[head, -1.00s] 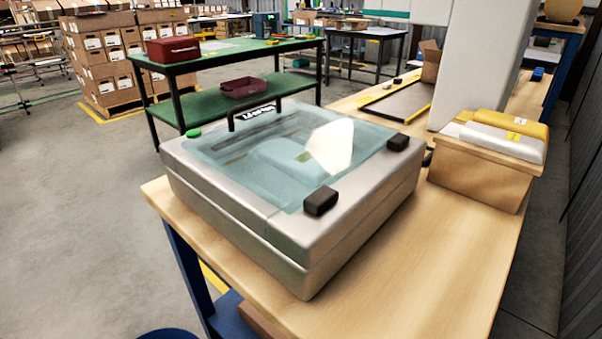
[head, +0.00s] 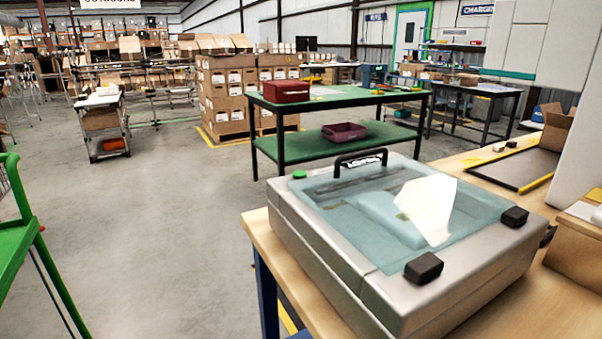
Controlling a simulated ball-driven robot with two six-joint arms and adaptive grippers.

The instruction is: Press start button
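A green round button (head: 299,174) sits on the far left corner of a silver machine (head: 345,270). The machine has a clear bluish lid (head: 395,215), which looks shut, with a black handle (head: 360,158) at its far edge and two black blocks at its near edge. A pale shape shows inside or reflects in the lid; I cannot tell which. The machine stands on a wooden table (head: 262,232). Neither of my grippers is in the head view.
A green two-level table (head: 345,98) with a red box (head: 286,91) and a maroon tray (head: 344,131) stands behind the machine. A green frame (head: 20,225) is at the left edge. An open carton box (head: 562,125) is at the right.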

